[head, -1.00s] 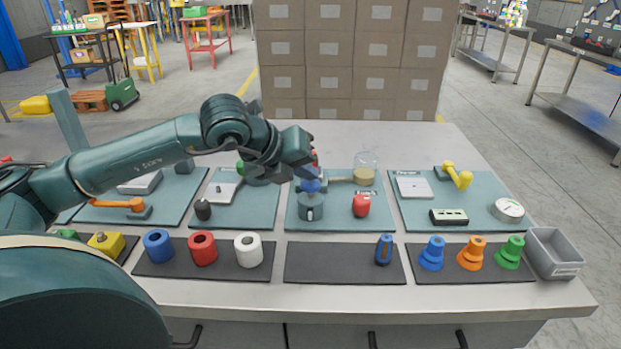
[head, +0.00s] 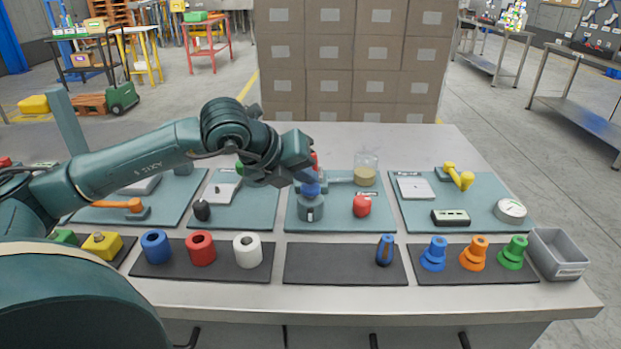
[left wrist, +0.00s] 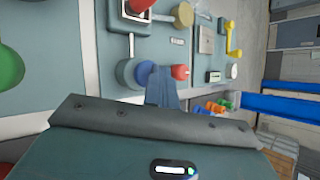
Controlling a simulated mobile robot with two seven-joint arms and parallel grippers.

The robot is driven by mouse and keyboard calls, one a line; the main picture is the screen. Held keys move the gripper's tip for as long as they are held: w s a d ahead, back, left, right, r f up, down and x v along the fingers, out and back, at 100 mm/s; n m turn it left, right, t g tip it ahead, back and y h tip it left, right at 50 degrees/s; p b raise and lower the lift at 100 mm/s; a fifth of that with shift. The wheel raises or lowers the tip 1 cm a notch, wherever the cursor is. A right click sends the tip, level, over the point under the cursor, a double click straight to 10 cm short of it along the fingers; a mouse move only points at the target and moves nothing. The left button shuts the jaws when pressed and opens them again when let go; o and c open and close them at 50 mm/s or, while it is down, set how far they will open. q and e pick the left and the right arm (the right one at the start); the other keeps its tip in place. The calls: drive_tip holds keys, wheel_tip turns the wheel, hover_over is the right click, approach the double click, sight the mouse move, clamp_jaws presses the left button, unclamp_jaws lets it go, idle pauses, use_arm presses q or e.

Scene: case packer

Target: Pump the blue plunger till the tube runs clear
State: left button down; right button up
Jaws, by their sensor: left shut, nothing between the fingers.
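The blue plunger (head: 310,190) sits on top of a grey-blue cylindrical pump body (head: 310,210) on the teal board. It also shows in the left wrist view (left wrist: 144,70), close to my finger. My left gripper (head: 306,176) is shut and empty, with its tip right above the plunger; whether it touches I cannot tell. A short tube (head: 340,181) runs right from the pump towards a glass beaker (head: 365,172) with yellowish contents. The tube looks grey-blue. My right gripper is not in view.
A red knob (head: 361,206) stands right of the pump, and a red part (head: 314,158) is partly hidden behind my gripper. The dark front mat (head: 330,264) holds a blue-black object (head: 384,250). Coloured rings, cones and a grey bin (head: 558,253) line the front edge.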

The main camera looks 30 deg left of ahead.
sight(306, 189)
use_arm(q)
drive_tip(key=shift+f, duration=0.25)
drive_tip(key=shift+r, duration=0.15)
drive_tip(key=shift+r+p, duration=0.55)
drive_tip(key=shift+r, duration=1.05)
drive_tip(key=shift+r+p, duration=1.6)
drive_tip(key=shift+r, duration=0.9)
